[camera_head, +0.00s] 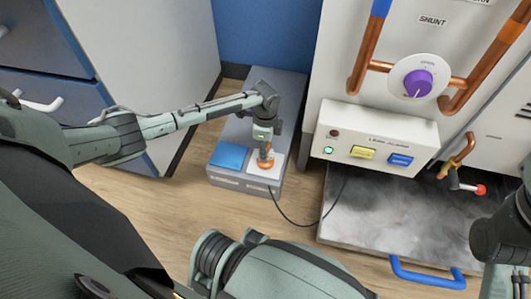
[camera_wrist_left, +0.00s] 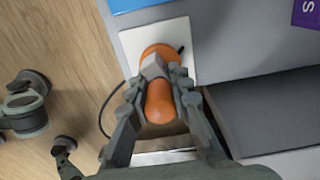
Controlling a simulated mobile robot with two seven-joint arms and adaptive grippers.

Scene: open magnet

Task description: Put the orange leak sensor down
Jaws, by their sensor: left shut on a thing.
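My left gripper (camera_head: 264,149) points down and is shut on the orange leak sensor (camera_head: 265,162). In the left wrist view the fingers (camera_wrist_left: 160,88) close on a grey middle part, with orange parts of the sensor (camera_wrist_left: 160,108) showing on both sides. The sensor is over the white square pad (camera_head: 276,170) on a low grey box (camera_head: 240,183). It looks on or very close to the pad (camera_wrist_left: 185,38); I cannot tell if it rests there. A dark cable runs from beside the sensor. My right gripper is not in view.
A blue square (camera_head: 229,156) lies left of the white pad. To the right stand a leak alarm panel (camera_head: 375,137), copper pipes and a purple dial (camera_head: 418,83). A wet-looking grey tray (camera_head: 385,215) with a blue handle (camera_head: 427,275) lies below. The cable (camera_head: 296,222) crosses the wooden floor.

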